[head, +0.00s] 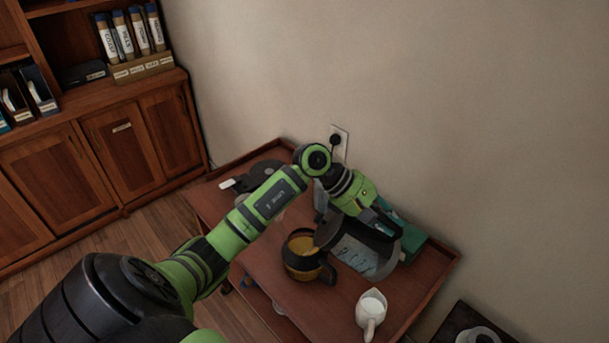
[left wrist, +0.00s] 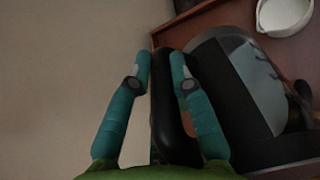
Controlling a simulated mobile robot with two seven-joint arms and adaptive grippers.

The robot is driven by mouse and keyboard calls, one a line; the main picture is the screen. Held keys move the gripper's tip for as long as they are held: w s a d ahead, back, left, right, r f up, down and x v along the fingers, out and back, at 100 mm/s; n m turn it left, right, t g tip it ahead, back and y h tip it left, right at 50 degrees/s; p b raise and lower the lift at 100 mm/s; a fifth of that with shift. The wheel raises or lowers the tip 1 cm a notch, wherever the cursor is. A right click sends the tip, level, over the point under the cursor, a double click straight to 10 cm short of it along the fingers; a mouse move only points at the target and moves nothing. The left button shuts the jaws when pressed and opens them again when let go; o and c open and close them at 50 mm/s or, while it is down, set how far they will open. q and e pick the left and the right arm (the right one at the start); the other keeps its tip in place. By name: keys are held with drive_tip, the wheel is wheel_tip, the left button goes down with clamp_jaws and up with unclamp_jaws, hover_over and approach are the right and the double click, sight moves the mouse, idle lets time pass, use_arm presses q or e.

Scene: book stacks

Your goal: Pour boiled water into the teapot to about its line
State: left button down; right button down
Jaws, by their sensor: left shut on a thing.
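A glass kettle (head: 362,256) with dark parts and white markings is tilted, its dark top leaning left over the teapot's right side. My left gripper (head: 383,212) is shut on its black handle; in the left wrist view the teal fingers (left wrist: 160,70) flank the handle (left wrist: 172,125), with the kettle body (left wrist: 235,75) to the right. The glass teapot (head: 301,262) with a black handle stands upright on the wooden table, amber inside. Its line and exact level are too small to tell. I cannot make out a water stream. My right gripper is not in view.
A white jug (head: 370,311) stands on the table (head: 335,312) near its front right; it also shows in the left wrist view (left wrist: 285,14). A teal box (head: 414,241) is behind the kettle. A dark round item (head: 267,168) lies at the back left. The wall (head: 450,130) is close behind.

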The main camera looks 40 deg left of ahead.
sight(398, 231)
use_arm(q)
drive_tip(key=shift+w+d+f+g+y, duration=0.15)
drive_tip(key=shift+w+d+f+y, duration=0.05)
drive_tip(key=shift+d+f+y, duration=0.25)
drive_tip(key=shift+w+d+f+g+y, duration=0.15)
drive_tip(key=shift+w+d+f+y, duration=0.15)
drive_tip(key=shift+f, duration=0.25)
drive_tip(key=shift+s+f+y, duration=0.1)
drive_tip(key=shift+f+y, duration=0.1)
drive_tip(key=shift+y, duration=0.05)
drive_tip(key=shift+w+d+f+g+y, duration=0.4)
drive_tip(key=shift+d+y, duration=0.15)
drive_tip(key=shift+y, duration=0.15)
drive_tip(key=shift+w+d+f+g+y+b, duration=1.2)
drive_tip(key=shift+d+f+g+y+b, duration=0.9)
drive_tip(key=shift+f+y+b, duration=1.95)
drive_tip(key=r, duration=0.1)
drive_tip(key=r+h+p, duration=0.1)
drive_tip(key=r, duration=0.1)
drive_tip(key=shift+d+t+h+p, duration=0.25)
drive_tip(key=shift+t+h+p, duration=0.05)
drive_tip(key=shift+h+p, duration=0.1)
